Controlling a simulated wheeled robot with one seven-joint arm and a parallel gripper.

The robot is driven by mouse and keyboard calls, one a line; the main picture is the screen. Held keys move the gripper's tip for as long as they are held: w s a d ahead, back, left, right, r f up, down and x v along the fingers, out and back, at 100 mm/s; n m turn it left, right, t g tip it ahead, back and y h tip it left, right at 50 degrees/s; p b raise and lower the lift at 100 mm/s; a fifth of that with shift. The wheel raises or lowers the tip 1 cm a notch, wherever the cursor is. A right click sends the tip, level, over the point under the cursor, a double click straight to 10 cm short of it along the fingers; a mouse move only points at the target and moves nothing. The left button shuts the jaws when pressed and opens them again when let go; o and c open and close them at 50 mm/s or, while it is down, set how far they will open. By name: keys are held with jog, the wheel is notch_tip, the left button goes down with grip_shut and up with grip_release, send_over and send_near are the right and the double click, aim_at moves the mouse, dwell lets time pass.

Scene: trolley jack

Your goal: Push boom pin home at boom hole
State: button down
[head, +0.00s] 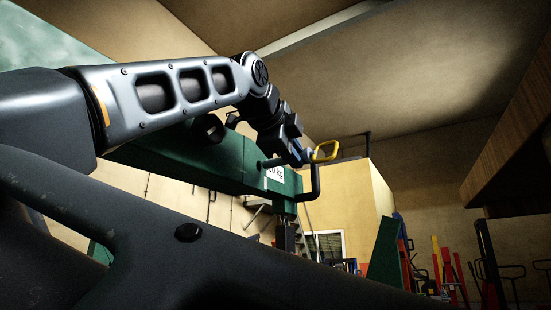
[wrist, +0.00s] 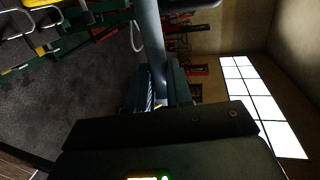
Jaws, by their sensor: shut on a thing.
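The green boom (head: 205,160) slants across the middle of the head view, with a white weight label (head: 275,174) near its outer end. My gripper (head: 300,155) is at that end, just above the label. It is shut on a dark grey bent bar (head: 316,186), which appears to be the boom pin. In the wrist view this bar (wrist: 151,35) runs upward from between my jaws (wrist: 156,92). The boom hole is hidden, and I cannot tell how deep the pin sits.
A yellowish box-like structure (head: 352,205) stands behind the boom's end. Several red, blue and dark lifting tools (head: 450,270) stand at the lower right. A wooden ledge (head: 515,160) juts in at the right. Yellow-handled green equipment (wrist: 80,30) shows in the wrist view.

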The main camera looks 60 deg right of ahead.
jog(key=shift+w+r, duration=0.15)
jog(key=shift+w, duration=0.2)
dwell(1.1)
